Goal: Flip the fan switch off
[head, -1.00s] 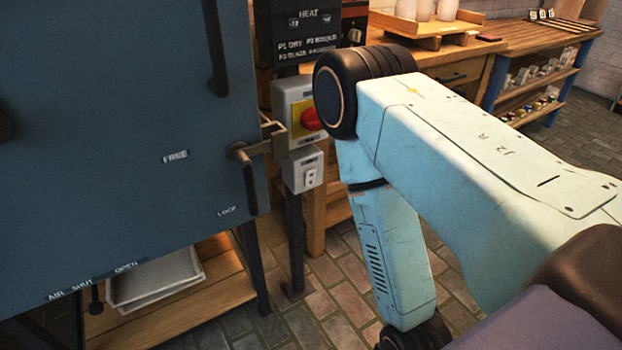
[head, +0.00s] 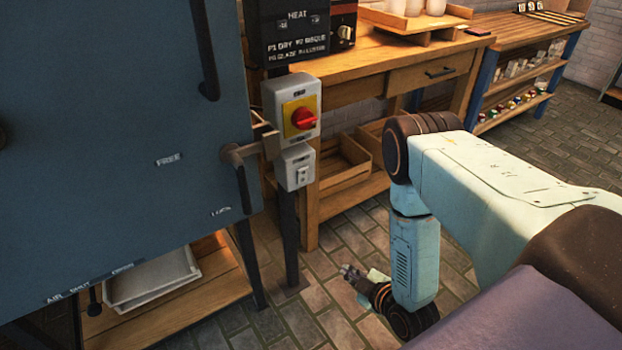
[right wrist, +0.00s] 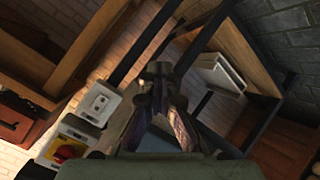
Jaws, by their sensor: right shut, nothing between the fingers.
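A small grey box with a white rocker switch (head: 302,174) is on a dark post, just below a larger grey box with a red knob on a yellow plate (head: 303,118). I take the rocker to be the fan switch; its label is too small to read, and I cannot tell its position. The rocker box also shows in the right wrist view (right wrist: 98,103), left of my gripper. My right gripper (head: 345,270) is shut and empty, below and right of the rocker box and apart from it. My left gripper is not in view.
A large blue-grey door (head: 120,130) with dark handles and a latch stands at the left, close to the switch boxes. A wooden bench (head: 400,70) stands behind them. A white tray (head: 150,280) lies on a low shelf. Brick floor is clear around my right gripper.

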